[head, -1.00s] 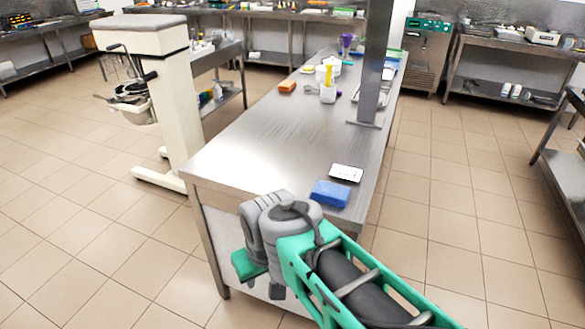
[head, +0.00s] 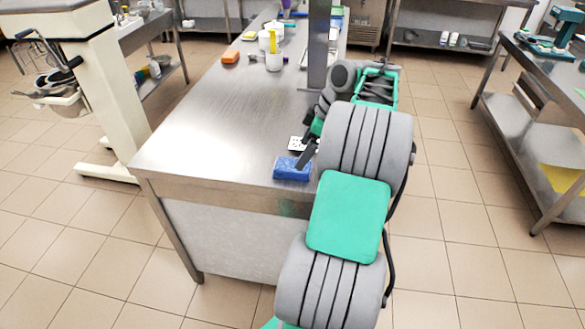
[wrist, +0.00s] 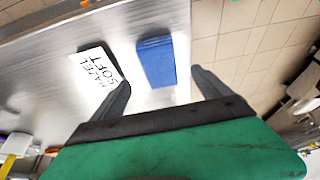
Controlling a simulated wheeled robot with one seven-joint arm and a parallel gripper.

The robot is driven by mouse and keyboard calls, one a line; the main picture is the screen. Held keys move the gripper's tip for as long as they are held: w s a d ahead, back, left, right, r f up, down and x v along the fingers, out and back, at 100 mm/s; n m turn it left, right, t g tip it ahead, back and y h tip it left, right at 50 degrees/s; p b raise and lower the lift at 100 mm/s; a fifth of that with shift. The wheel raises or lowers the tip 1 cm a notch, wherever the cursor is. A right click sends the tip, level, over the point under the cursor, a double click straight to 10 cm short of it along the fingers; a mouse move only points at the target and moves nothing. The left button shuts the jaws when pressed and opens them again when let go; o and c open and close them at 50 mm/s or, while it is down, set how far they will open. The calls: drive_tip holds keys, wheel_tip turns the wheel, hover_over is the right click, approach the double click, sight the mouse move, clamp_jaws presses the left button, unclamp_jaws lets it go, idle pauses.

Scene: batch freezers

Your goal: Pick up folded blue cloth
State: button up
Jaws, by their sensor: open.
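The folded blue cloth (head: 292,168) lies flat near the front end of the steel table in the head view. In the wrist view the blue cloth (wrist: 156,61) lies ahead of my gripper, between the lines of its two fingers. My gripper (wrist: 160,90) is open and empty there, with a dark finger on each side. In the head view my gripper (head: 307,152) is above the table end, close to the cloth; part of it is hidden behind my arm.
A white card with black lettering (wrist: 97,68) lies left of the cloth, beside the left finger. The steel table (head: 205,125) has clear room to the left. A post (head: 318,50) rises from the table.

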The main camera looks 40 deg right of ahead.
sight(293, 165)
drive_tip(key=x, duration=0.6)
drive_tip(key=shift+w+a+f, duration=0.1)
drive_tip(key=shift+w+a, duration=0.1)
drive_tip(key=shift+w, duration=0.1)
drive_tip(key=shift+c, duration=0.4)
drive_tip(key=c, duration=1.4)
